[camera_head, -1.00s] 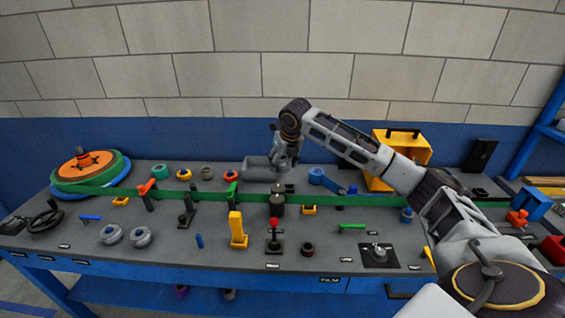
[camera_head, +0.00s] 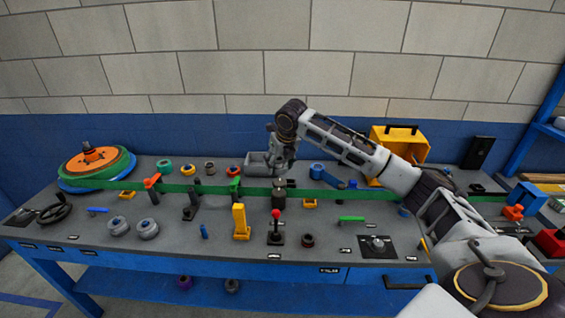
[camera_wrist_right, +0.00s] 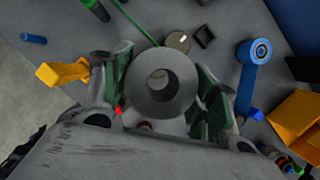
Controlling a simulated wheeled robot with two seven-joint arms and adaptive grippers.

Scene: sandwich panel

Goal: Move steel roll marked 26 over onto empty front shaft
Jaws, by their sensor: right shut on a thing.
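My right gripper (camera_wrist_right: 158,85) is shut on a grey steel roll (camera_wrist_right: 181,97), held upright with its round end and central hole facing the wrist camera. No number can be read on it. In the head view my right gripper (camera_head: 281,172) hangs over the middle of the bench, just behind the green belt (camera_head: 225,190). A dark cylinder (camera_head: 278,202) stands in front of the belt there. I cannot make out a bare front shaft; the gripper and belt crowd that spot. My left gripper is not in view.
A yellow lever (camera_head: 241,222) and a red-knobbed lever (camera_head: 276,226) stand in front. A blue part with an arm (camera_head: 318,171) lies right of the gripper, and a yellow box (camera_head: 385,152) stands behind it.

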